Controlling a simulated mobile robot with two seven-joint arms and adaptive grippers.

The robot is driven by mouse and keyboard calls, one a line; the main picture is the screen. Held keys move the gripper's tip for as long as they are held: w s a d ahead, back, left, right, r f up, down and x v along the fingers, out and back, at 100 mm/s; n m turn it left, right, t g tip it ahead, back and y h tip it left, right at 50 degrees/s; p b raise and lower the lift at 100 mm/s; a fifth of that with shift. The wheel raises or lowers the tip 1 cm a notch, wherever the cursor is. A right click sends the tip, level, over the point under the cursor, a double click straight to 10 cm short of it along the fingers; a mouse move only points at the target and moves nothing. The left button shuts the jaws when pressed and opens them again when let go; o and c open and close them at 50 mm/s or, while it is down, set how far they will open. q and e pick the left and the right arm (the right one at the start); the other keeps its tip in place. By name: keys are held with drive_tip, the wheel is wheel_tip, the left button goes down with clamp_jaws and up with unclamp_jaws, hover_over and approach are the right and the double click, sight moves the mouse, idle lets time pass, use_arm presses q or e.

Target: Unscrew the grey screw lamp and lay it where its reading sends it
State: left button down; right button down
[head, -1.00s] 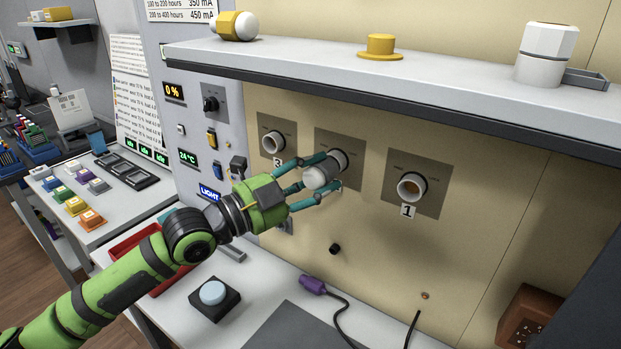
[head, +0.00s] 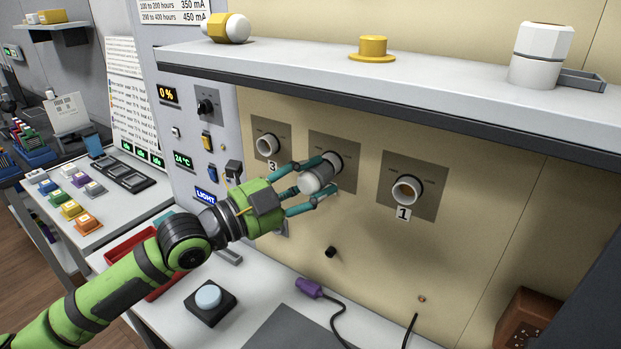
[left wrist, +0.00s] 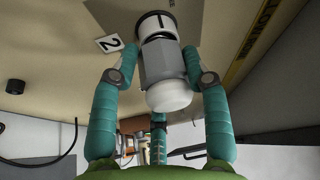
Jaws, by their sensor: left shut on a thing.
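The grey screw lamp (head: 313,182), with a grey collar and a white rounded end, sits at the mouth of the middle socket plate (head: 346,186). It also shows in the left wrist view (left wrist: 165,62), with a white part between its grey collar and the black socket ring. A label "2" (left wrist: 109,43) is beside that socket. I cannot tell how deep the lamp sits in it. My left gripper (head: 319,181) is shut on the lamp, its teal fingers around the collar. My right gripper is not in view.
Open sockets 3 (head: 267,145) and 1 (head: 406,189) flank the lamp. A shelf (head: 450,85) overhangs them, holding a yellow-and-white lamp (head: 230,28), a yellow cap (head: 374,48) and a white jar (head: 540,55). Below are a red tray (head: 118,250), a push button (head: 209,297) and a purple plug (head: 309,288).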

sight(309, 191)
use_arm(q)
drive_tip(key=shift+s+d+f, duration=0.1)
drive_tip(key=shift+s+f, duration=0.15)
drive_tip(key=shift+f, duration=0.15)
drive_tip(key=shift+s+a+r, duration=0.1)
drive_tip(key=shift+s+a, duration=0.3)
drive_tip(key=shift+s, duration=0.15)
drive_tip(key=shift+s+a+r, duration=0.1)
drive_tip(key=shift+s+a, duration=0.05)
drive_tip(key=shift+s, duration=0.05)
drive_tip(key=shift+s+a+r, duration=0.1)
drive_tip(key=shift+a+r, duration=0.05)
drive_tip(key=shift+a, duration=0.1)
drive_tip(key=shift+s+a+p, duration=0.2)
drive_tip(key=shift+s+a, duration=0.1)
drive_tip(key=shift+s, duration=0.2)
drive_tip(key=shift+s+a+p, duration=0.15)
drive_tip(key=shift+s+a, duration=0.15)
drive_tip(key=shift+s, duration=0.2)
drive_tip(key=shift+d, duration=0.1)
